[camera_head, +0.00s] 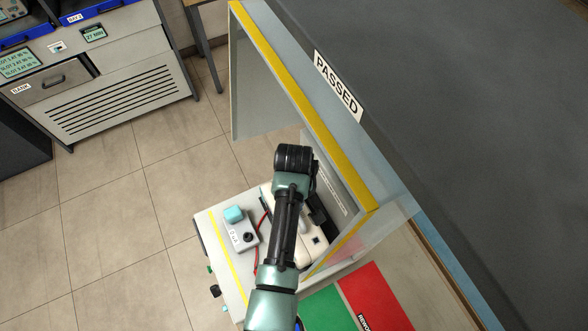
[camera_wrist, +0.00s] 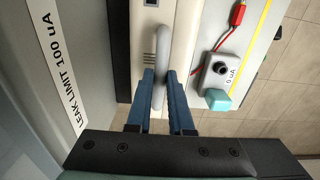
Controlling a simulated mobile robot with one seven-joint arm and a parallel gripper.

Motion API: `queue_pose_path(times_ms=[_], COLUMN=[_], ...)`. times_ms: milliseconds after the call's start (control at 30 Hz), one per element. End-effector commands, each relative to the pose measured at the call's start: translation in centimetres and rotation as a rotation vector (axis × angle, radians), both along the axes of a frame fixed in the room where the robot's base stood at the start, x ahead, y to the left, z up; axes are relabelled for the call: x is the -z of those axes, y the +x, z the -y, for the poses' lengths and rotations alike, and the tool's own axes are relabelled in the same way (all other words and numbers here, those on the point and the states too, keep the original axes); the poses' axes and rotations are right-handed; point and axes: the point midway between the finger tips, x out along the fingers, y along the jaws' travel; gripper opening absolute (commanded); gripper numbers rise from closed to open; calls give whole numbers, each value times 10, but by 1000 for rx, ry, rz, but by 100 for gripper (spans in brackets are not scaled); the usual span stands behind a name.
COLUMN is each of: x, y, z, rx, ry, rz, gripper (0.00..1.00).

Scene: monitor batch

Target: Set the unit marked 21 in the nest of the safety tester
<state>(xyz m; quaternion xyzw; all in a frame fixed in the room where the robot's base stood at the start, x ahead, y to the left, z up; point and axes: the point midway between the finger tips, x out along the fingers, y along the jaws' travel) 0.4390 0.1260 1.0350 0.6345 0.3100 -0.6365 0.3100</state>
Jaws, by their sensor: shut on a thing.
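My gripper (camera_wrist: 160,80) has its blue fingers shut on the grey bar handle (camera_wrist: 162,45) of a cream unit (camera_wrist: 185,35). The unit also shows in the head view (camera_head: 312,246), partly hidden under my arm. No number 21 is legible on it. The safety tester (camera_head: 207,233) is a pale platform with a yellow line and a guard around its right side. The unit is over or on the tester, beside its meter box; I cannot tell whether it rests in the nest, which is hidden.
The grey meter box (camera_wrist: 222,76) reads 0 uA and has a black knob; a teal block (camera_wrist: 217,99) is beside it. A red lead (camera_wrist: 239,14) runs nearby. The guard has a yellow edge (camera_head: 310,110). Green (camera_head: 325,310) and red (camera_head: 375,295) areas lie below.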

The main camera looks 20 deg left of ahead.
Motion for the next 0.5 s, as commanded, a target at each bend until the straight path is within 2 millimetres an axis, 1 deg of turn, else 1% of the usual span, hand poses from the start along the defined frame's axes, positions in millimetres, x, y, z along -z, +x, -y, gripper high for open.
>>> queue_pose_path(times_ms=[100, 133, 267, 300, 500], x=[1, 3, 2, 2, 2], y=[2, 0, 0, 0, 0], z=[-1, 0, 0, 0, 0], rx=[0, 0, 0, 0, 0], ry=[1, 0, 0, 0, 0], rz=[5, 0, 0, 0, 0], gripper=[0, 23, 46, 50, 50])
